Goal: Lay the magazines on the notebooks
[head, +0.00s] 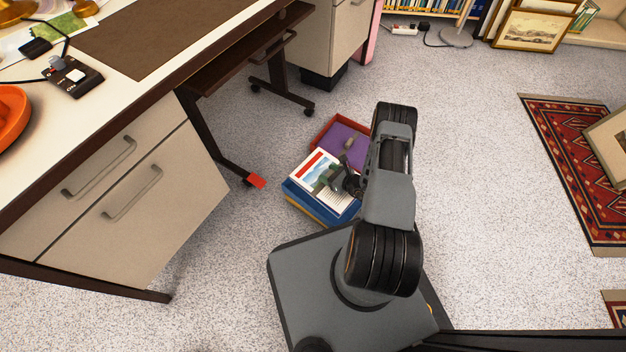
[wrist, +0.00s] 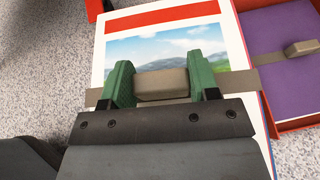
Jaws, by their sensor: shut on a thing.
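A magazine (head: 312,172) with a white cover, red band and landscape picture is by my gripper (head: 343,182). In the wrist view the magazine (wrist: 165,48) has a tan strap with a block-shaped grip (wrist: 162,85) across it. My gripper (wrist: 162,87) has its green fingers shut on this grip. Blue and yellow edges (head: 305,203) show under the magazine, perhaps notebooks. I cannot tell whether the magazine touches them. A purple flat item (head: 340,140) with a similar strap and grip lies in a red tray (head: 319,131) just beyond; the wrist view also shows it (wrist: 290,45).
A desk with drawers (head: 130,175) stands on the left, its dark leg (head: 215,140) near the stack. A small red piece (head: 257,181) lies by the desk foot. A patterned rug (head: 570,150) lies on the right. The speckled floor between is clear.

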